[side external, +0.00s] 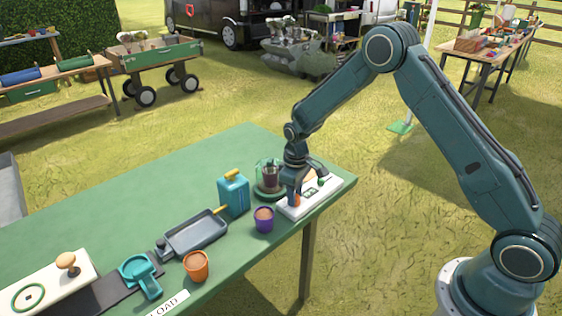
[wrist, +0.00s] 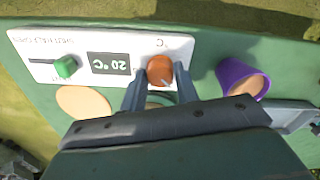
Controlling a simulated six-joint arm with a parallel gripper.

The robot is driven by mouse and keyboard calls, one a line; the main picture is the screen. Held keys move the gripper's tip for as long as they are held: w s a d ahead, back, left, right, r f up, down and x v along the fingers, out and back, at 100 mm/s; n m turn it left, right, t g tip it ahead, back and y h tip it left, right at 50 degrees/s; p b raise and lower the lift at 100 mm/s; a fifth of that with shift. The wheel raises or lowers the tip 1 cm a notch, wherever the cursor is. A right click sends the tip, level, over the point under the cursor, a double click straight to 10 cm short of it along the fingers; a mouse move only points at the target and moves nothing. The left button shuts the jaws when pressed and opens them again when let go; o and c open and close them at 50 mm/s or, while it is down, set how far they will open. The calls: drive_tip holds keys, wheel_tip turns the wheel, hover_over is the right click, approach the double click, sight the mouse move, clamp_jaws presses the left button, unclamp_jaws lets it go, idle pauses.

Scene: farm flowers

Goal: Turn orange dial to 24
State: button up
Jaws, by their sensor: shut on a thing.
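The orange dial (wrist: 160,69) sits on a white control panel (wrist: 190,43) on the green table. In the wrist view my gripper (wrist: 160,80) has a finger on each side of the dial, and it is shut on it. The panel's dark display (wrist: 109,65) reads 20 °C, upside down in this view. In the side view my gripper (side external: 295,196) points down over the panel (side external: 326,191), and the orange dial (side external: 295,201) shows between the fingers.
A green slider knob (wrist: 65,66) is on the same panel. A purple pot (side external: 264,219) stands close by, with a blue can (side external: 233,194) and a glass-covered plant (side external: 268,176) behind. An orange pot (side external: 196,266), grey tray (side external: 195,235) and teal scoop (side external: 141,274) lie further left.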

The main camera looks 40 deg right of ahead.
drive_tip(key=m, duration=1.4)
idle(0.4)
drive_tip(key=o, duration=1)
drive_tip(key=shift+c, duration=0.2)
drive_tip(key=shift+r, duration=0.1)
wheel_tip(320, 180, up, 14)
drive_tip(key=shift+f, duration=0.2)
